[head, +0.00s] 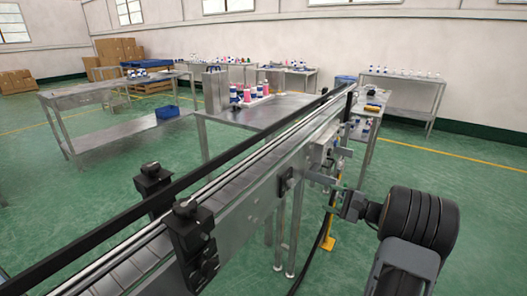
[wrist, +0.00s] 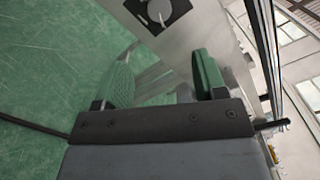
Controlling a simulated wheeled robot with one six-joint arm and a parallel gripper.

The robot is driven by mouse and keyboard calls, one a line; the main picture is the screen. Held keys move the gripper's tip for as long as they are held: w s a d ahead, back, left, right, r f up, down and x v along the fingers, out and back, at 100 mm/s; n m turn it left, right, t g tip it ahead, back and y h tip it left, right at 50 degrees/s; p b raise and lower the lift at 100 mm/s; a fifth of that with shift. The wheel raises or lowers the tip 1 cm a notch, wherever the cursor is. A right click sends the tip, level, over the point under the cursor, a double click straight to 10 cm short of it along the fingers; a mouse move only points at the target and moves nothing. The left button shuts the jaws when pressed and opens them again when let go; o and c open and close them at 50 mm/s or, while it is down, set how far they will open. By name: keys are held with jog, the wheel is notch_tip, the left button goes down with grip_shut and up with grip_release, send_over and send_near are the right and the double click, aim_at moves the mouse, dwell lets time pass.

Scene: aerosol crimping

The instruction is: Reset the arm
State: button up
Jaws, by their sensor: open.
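My gripper (head: 335,198) is at the right in the head view, beside the near side of the conveyor (head: 262,190). In the wrist view, my gripper (wrist: 163,82) shows two green finger pads set wide apart, with nothing held between them. Metal and green floor show past the pads.
The conveyor's black side rail (head: 200,165) runs diagonally across the head view. Black sensor blocks (head: 192,238) sit at its near end. A table (head: 215,118) with pink and blue bottles (head: 250,92) stands behind it. Green floor (head: 470,185) is clear at the right.

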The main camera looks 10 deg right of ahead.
jog(key=s+a+f+g+h, duration=0.2)
jog(key=s+a+f+g, duration=0.2)
jog(key=s+f+g, duration=0.15)
jog(key=s+a+r+n+g+h+p, duration=0.3)
jog(key=s+a+n+g+p, duration=0.15)
jog(key=s+a, duration=0.2)
jog(key=s+a+r+n+h+p, duration=0.3)
jog(key=s+a+r+n+p, duration=0.1)
jog(key=r, duration=0.5)
jog(key=s+a+r+n+h+p, duration=0.4)
jog(key=a+r+n+p, duration=0.3)
jog(key=r, duration=0.3)
jog(key=shift+s, duration=0.2)
